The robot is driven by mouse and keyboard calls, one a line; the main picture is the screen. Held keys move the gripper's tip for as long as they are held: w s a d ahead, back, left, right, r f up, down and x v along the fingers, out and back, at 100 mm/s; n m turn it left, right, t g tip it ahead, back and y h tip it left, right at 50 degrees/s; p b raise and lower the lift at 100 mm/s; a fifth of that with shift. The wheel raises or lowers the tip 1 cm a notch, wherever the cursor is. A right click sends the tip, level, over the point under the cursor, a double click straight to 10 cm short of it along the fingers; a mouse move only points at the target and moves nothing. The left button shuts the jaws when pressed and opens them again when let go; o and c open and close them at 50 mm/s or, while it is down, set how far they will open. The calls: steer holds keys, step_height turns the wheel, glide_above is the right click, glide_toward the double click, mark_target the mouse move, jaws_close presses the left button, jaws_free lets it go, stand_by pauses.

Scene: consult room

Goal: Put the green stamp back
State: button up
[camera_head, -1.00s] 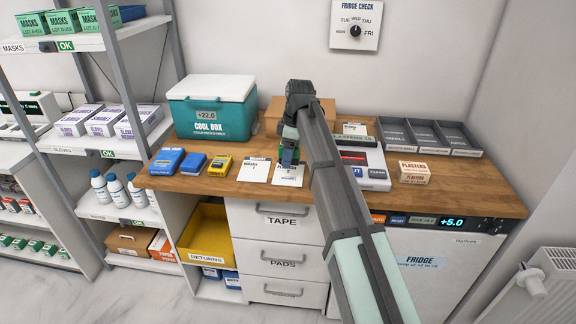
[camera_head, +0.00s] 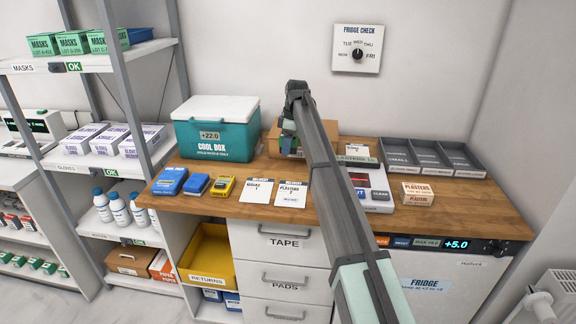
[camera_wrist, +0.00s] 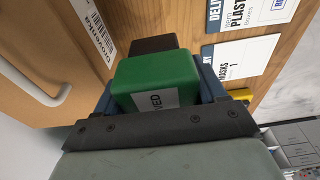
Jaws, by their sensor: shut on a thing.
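My gripper (camera_head: 290,145) is shut on the green stamp (camera_wrist: 158,80). In the wrist view the stamp is a green block with a white label ending in "VED" and a dark part (camera_wrist: 154,43) beyond it. The fingers lie along both its sides. In the head view the gripper hangs above the back of the counter, in front of a cardboard box (camera_head: 272,140), and the stamp is hard to make out. Two white delivery cards lie on the counter, masks (camera_head: 257,190) and plasters (camera_head: 292,193). A blue printed mark shows at the edge of the plasters card in the wrist view.
Left on the counter are a teal cool box (camera_head: 215,130), two blue items (camera_head: 170,181) and a yellow one (camera_head: 222,187). Right of my arm are a dark divided tray (camera_head: 430,157), plasters boxes (camera_head: 417,193) and a small labelled holder (camera_head: 358,155). Bare wood shows around the cards.

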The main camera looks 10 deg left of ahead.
mark_target(287, 170)
steer(key=shift+f, duration=4)
steer(key=shift+f, duration=0.15)
steer(key=o, duration=0.8)
steer(key=shift+o, duration=0.2)
steer(key=r, duration=0.4)
steer(key=d+r, duration=0.1)
steer(key=r, duration=0.3)
steer(key=d+r, duration=0.1)
steer(key=r, duration=0.3)
steer(key=shift+r, duration=0.1)
steer(key=shift+a, duration=0.1)
